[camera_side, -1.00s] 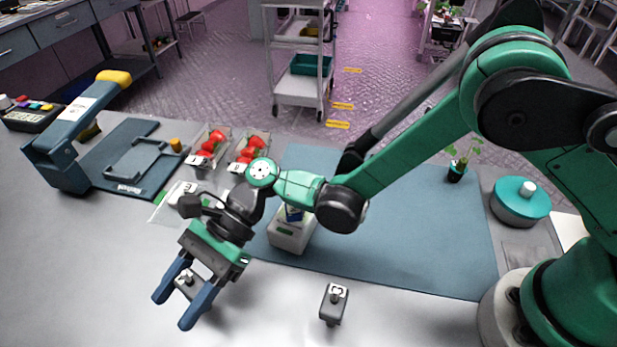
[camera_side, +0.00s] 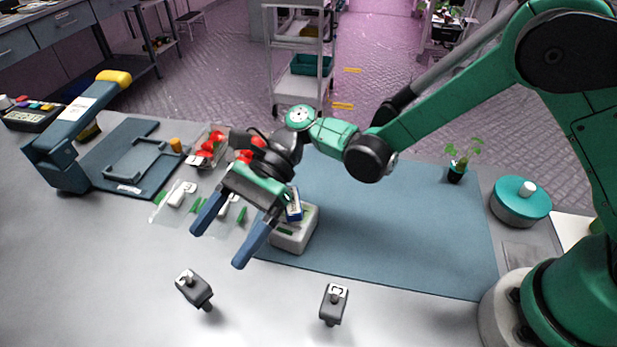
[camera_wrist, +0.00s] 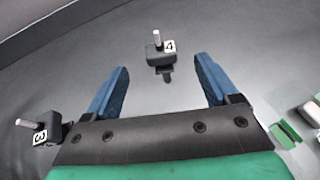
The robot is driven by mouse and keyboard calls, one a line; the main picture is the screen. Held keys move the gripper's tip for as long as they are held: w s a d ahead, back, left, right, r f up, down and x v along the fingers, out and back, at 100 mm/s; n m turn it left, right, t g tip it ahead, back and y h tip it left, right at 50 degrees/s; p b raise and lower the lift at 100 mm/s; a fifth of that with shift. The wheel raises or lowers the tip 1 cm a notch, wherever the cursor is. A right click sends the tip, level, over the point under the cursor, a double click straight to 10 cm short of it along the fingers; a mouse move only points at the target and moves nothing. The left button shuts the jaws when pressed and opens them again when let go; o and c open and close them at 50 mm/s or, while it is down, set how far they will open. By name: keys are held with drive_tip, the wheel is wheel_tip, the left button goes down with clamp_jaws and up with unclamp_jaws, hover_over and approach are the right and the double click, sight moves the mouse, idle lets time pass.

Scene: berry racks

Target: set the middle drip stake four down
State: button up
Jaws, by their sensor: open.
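Drip stake four (camera_side: 194,288) is a small dark grey block with a pale pin on top. It stands on the bare grey bench, free of my gripper. Its "4" label shows in the wrist view (camera_wrist: 159,54). My gripper (camera_side: 217,248) is open and empty, raised above and behind the stake. In the wrist view the stake shows beyond and between the two blue fingers, touching neither. A like block marked 3 (camera_side: 334,303) stands to the right on the bench; it also shows at the left of the wrist view (camera_wrist: 38,131).
A white box (camera_side: 291,242) with a blue carton stands on the blue mat (camera_side: 400,240), close by my gripper. Clear trays of red berries (camera_side: 207,148) stand behind. A blue press-like device (camera_side: 65,150) is at the left. The front left bench is clear.

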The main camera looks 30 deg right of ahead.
drive_tip(key=w+d+r+n+t+h, duration=0.1)
drive_tip(key=d, duration=0.2)
drive_tip(key=d+r+n+t+h, duration=0.1)
drive_tip(key=d+r+t, duration=0.1)
drive_tip(key=d, duration=0.1)
drive_tip(key=w+d+r+t+h, duration=0.1)
drive_tip(key=d+t, duration=0.1)
drive_tip(key=d, duration=0.1)
drive_tip(key=shift+w+r+n, duration=0.25)
drive_tip(key=shift+w+n, duration=0.05)
drive_tip(key=shift+n, duration=0.1)
drive_tip(key=s+d+n+t+h, duration=0.2)
drive_tip(key=d+n+t+h, duration=0.1)
drive_tip(key=d, duration=0.6)
drive_tip(key=s+d+r+n+t+h, duration=0.1)
drive_tip(key=s+d+n+t+h, duration=0.2)
drive_tip(key=d+n+h, duration=0.3)
drive_tip(key=d+n+t, duration=0.1)
drive_tip(key=d, duration=0.3)
drive_tip(key=shift+r+n+t+h, duration=0.3)
drive_tip(key=shift+n, duration=0.1)
